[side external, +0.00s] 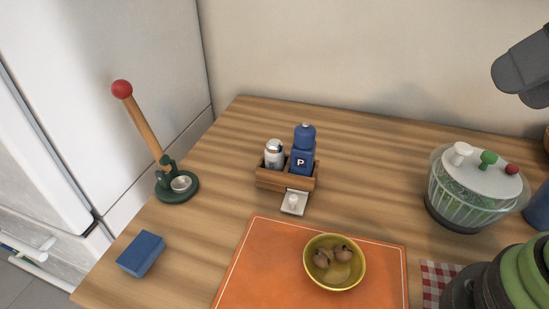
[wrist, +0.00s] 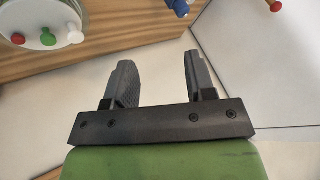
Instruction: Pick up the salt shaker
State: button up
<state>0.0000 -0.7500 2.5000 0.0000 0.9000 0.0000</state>
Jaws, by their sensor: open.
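The likely salt shaker is a small white shaker (side external: 274,155) with a silver cap. It stands upright in the left side of a wooden caddy (side external: 285,183). A blue bottle marked P (side external: 303,152) stands upright beside it on the right. My gripper (wrist: 159,60) is open in the wrist view, with nothing between its two grey fingers. It is well away from the caddy. In the wrist view a blue top (wrist: 180,7) shows at the upper edge, and I cannot make out the salt shaker there.
A lidded salad spinner (side external: 472,190) stands at the right. A green press (side external: 176,185) with a red-knobbed wooden handle stands left. A blue block (side external: 140,254), an orange mat (side external: 265,272) and a yellow bowl (side external: 334,283) lie in front. The counter behind the caddy is clear.

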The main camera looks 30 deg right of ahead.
jog(key=n+g+h, duration=0.3)
jog(key=n+h, duration=0.7)
jog(key=n, duration=1.4)
send_over(270, 156)
jog(key=s+a, duration=0.1)
jog(key=s, duration=0.3)
notch_tip(270, 156, down, 12)
jog(key=s+a+f+n+t+h, duration=0.1)
jog(key=a+f+n+t+h, duration=0.35)
jog(key=f, duration=0.45)
jog(key=shift+n+g+y, duration=0.35)
jog(key=shift+g+y, duration=0.1)
jog(key=shift+y, duration=0.4)
jog(key=x, duration=0.9)
jog(key=shift+w+a+f, duration=0.2)
jog(key=shift+a+f, duration=0.1)
jog(key=shift+a, duration=0.1)
